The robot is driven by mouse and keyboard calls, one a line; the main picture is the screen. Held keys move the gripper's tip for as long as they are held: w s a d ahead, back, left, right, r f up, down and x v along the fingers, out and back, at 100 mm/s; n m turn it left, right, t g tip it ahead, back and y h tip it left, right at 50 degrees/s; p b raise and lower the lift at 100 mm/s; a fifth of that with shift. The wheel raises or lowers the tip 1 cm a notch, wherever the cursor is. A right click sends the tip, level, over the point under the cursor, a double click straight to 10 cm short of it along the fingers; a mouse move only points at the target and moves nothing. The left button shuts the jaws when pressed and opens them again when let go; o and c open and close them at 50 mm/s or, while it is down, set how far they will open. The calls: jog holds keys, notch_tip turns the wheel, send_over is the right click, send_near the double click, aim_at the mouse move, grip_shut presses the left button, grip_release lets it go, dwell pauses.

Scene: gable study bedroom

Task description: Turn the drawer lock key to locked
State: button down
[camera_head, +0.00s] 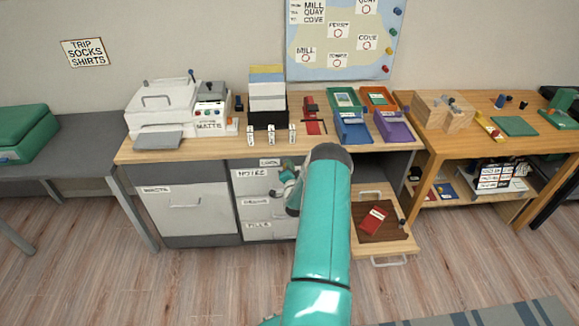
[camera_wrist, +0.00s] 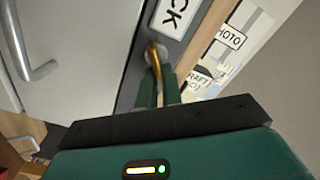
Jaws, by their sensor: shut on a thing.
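In the head view my gripper (camera_head: 287,178) is at the upper right of the grey drawer unit (camera_head: 235,192), beside the "LOCK" label (camera_head: 269,162). The key is hidden there by my arm. The lock's marks for locked or unlocked cannot be read.
A drawer front with a metal handle (camera_wrist: 42,68) is close beside my gripper in the wrist view. In the head view an open wooden drawer (camera_head: 368,193) holding a red booklet (camera_head: 374,219) juts out right of my arm. The desktop (camera_head: 190,149) overhangs the drawers.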

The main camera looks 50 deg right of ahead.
jog(key=shift+s+d+f+m, duration=0.1)
jog(key=shift+f+m, duration=0.1)
jog(key=shift+m, duration=1.05)
jog(key=shift+w+a+f+m, duration=0.1)
jog(key=shift+f+m, duration=0.05)
jog(key=shift+m, duration=1.05)
jog(key=shift+s+d+f+m, duration=0.1)
jog(key=shift+f+m, duration=0.1)
jog(key=shift+m, duration=1.05)
jog(key=c, duration=1.6)
grip_release()
jog(key=shift+o, duration=0.2)
jog(key=v, duration=1.4)
